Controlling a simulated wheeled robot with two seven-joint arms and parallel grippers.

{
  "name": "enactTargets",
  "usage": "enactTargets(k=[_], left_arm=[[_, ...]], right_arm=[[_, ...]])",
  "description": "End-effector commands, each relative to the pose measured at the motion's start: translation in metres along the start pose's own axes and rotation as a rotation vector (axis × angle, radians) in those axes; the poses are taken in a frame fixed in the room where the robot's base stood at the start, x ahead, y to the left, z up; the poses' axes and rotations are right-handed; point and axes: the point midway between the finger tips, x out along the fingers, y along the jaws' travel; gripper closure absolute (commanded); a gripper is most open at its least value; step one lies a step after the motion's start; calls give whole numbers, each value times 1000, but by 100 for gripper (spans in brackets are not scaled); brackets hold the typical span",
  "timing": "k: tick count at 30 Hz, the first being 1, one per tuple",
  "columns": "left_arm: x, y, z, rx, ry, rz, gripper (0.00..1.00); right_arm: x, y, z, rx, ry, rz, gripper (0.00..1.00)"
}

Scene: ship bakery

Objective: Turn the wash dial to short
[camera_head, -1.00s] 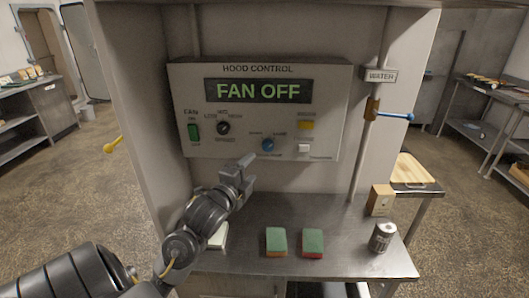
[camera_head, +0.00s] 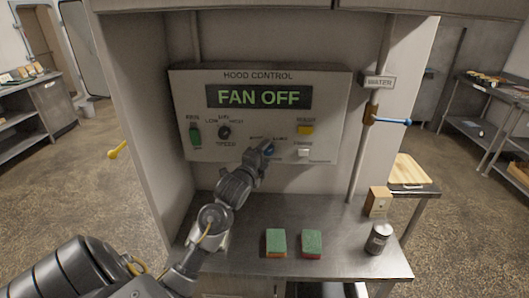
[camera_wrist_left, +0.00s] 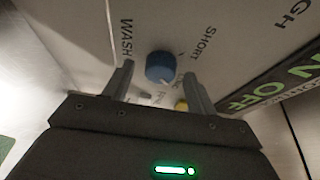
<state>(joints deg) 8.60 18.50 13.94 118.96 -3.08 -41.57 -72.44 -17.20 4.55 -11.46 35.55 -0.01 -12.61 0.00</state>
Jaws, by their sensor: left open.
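The blue wash dial (camera_wrist_left: 160,67) sits on the hood control panel. In the left wrist view it lies between the two open fingers of my left gripper (camera_wrist_left: 158,72), with a gap showing on both sides. The words WASH and SHORT are printed near it; I cannot make out where its pointer stands. In the head view my left gripper (camera_head: 264,148) is at the panel's lower middle and largely covers the dial (camera_head: 269,150). My right gripper is not in view.
The panel (camera_head: 335,110) reads FAN OFF and has a green fan switch (camera_head: 195,136), a black speed knob (camera_head: 224,132) and a yellow button (camera_head: 305,129). Two sponges (camera_head: 312,242) and a can (camera_head: 378,238) stand on the steel counter below. A blue-handled water valve (camera_head: 392,121) is at the right.

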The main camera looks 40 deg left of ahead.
Motion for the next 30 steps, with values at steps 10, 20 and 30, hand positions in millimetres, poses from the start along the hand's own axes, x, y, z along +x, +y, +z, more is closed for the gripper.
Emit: enactTargets(k=[10, 20, 30], left_arm=[[1, 0, 0, -1, 0, -1, 52], [1, 0, 0, -1, 0, -1, 87], [1, 3, 0, -83, 0, -34, 87]], right_arm=[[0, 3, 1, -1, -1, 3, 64], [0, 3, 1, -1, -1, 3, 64], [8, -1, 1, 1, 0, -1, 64]])
